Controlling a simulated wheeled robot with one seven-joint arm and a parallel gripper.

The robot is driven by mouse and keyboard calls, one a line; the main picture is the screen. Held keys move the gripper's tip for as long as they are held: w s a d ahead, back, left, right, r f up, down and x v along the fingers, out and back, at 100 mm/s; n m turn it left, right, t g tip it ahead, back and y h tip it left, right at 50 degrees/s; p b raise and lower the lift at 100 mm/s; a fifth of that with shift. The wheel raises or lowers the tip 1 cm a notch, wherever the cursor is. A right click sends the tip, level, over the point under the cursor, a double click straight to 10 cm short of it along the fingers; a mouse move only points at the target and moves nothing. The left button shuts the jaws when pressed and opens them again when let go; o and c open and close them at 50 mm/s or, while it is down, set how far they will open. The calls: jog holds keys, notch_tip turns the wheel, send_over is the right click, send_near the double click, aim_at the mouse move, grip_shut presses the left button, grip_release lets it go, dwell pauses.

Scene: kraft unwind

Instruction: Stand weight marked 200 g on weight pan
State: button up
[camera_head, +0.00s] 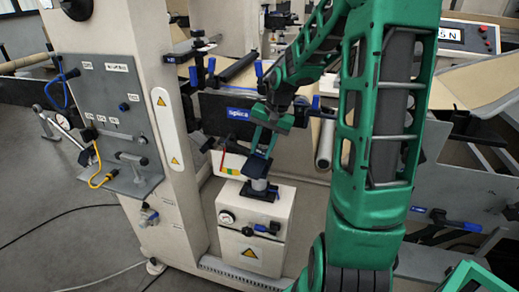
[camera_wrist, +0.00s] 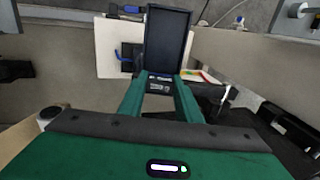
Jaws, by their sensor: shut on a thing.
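My gripper (camera_head: 259,168) points down over the beige box at the lower middle of the head view. In the wrist view the weight (camera_wrist: 160,86) sits between the two green fingers, with a pale marking too small to read. The dark weight pan (camera_head: 248,193) is on top of the beige box, directly beneath the weight. I cannot tell whether the weight touches the pan. A dark rimmed rectangular tray, likely the same pan (camera_wrist: 167,40), lies just ahead of the fingertips in the wrist view.
The beige box (camera_head: 232,238) has a gauge and a blue-handled valve on its front. A machine column (camera_head: 125,35) with a grey panel (camera_head: 104,100) stands to the left. A metal roller (camera_head: 325,143) is to the right of my gripper.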

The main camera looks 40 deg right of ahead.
jog(key=o, duration=1.2)
jog(key=shift+s+a+f, duration=0.1)
jog(key=shift+a+f, duration=0.05)
jog(key=shift+f, duration=0.05)
jog(key=shift+o, duration=0.3)
jog(key=shift+s+f, duration=0.1)
jog(key=shift+s, duration=0.05)
jog(key=v, duration=1.1)
jog(key=shift+w, duration=0.4)
jog(key=s+a+f+n+g, duration=0.1)
jog(key=s, duration=0.8)
jog(key=s+a+f+n+h, duration=0.1)
jog(key=s+a, duration=0.1)
jog(key=s, duration=0.7)
jog(key=s+a+f+n+g, duration=0.1)
jog(key=s+n, duration=0.1)
jog(key=s, duration=0.7)
jog(key=shift+s+a+f+g+h, duration=0.15)
jog(key=shift+f+g+h, duration=0.15)
jog(key=shift+f, duration=0.05)
